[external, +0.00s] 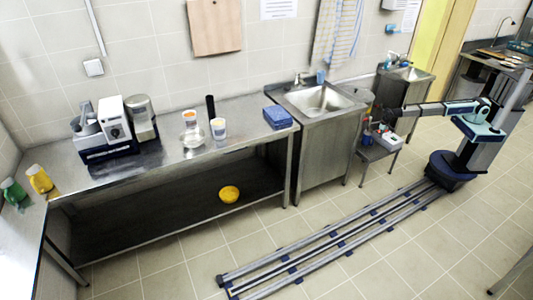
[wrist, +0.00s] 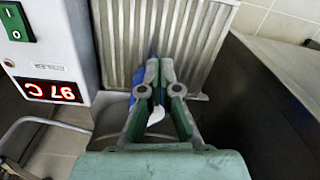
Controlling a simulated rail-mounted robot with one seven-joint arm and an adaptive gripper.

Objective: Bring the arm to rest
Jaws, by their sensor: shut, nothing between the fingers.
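My gripper (wrist: 158,85) points at a ribbed grey metal panel in the wrist view. Its two green-and-grey fingers are together with nothing between them. In the external view my arm reaches left from its column at the right end of the floor rail, and my gripper (external: 383,114) is above a small side table. The fingers are too small to make out there.
A white unit with a red display (wrist: 53,91) and a green switch is left of the gripper. The small table (external: 378,152) holds a white appliance and bottles. A sink unit (external: 322,105) stands left of it. The floor along the rail (external: 330,245) is clear.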

